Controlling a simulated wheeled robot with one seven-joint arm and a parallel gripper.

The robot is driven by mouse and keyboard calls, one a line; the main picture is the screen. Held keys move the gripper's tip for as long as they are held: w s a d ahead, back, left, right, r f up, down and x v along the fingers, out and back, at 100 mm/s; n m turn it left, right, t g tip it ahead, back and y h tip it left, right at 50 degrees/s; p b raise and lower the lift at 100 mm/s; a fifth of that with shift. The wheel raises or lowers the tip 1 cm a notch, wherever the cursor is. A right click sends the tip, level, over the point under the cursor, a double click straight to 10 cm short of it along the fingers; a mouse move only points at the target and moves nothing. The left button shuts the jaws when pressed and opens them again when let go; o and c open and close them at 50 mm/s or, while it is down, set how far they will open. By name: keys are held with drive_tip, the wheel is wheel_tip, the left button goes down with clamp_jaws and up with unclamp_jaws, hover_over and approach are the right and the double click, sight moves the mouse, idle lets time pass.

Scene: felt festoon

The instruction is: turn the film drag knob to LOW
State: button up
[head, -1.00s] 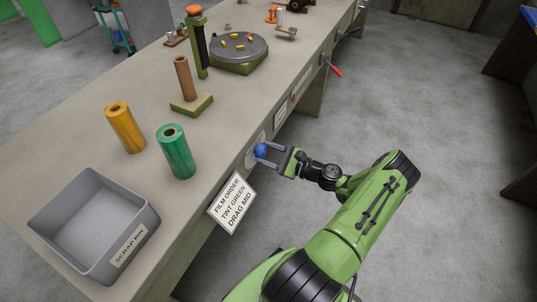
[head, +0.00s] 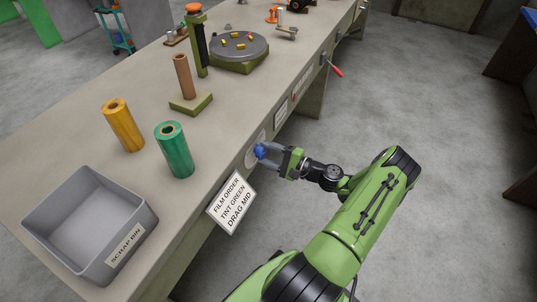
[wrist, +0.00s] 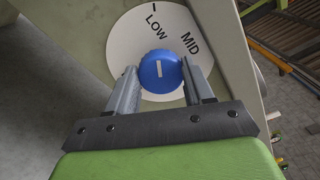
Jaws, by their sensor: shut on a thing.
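The blue film drag knob (head: 260,151) sits on a round white dial on the bench's front face. In the wrist view the knob (wrist: 160,71) has a short white line running nearly up and down in the picture, its upper end towards the word LOW (wrist: 157,27). The word MID (wrist: 190,44) is to the right of LOW on the dial (wrist: 125,40). My gripper (wrist: 160,80) is shut on the knob, one finger on each side. The dial's lower part is hidden by my gripper.
A card (head: 231,203) reading "FILM ORDER, TINT GREEN, DRAG MID" hangs on the bench edge near my gripper. Green (head: 174,150) and yellow (head: 123,126) rolls and a scrap bin (head: 143,238) stand on the bench top. The floor right of my arm is clear.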

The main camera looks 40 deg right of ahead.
drive_tip(key=shift+f, duration=0.1)
idle(0.3)
drive_tip(key=o, duration=1)
drive_tip(key=shift+o, duration=0.2)
drive_tip(key=p+v, duration=0.2)
drive_tip(key=v, duration=1.3)
drive_tip(key=shift+s, duration=0.4)
drive_tip(key=shift+d, duration=0.15)
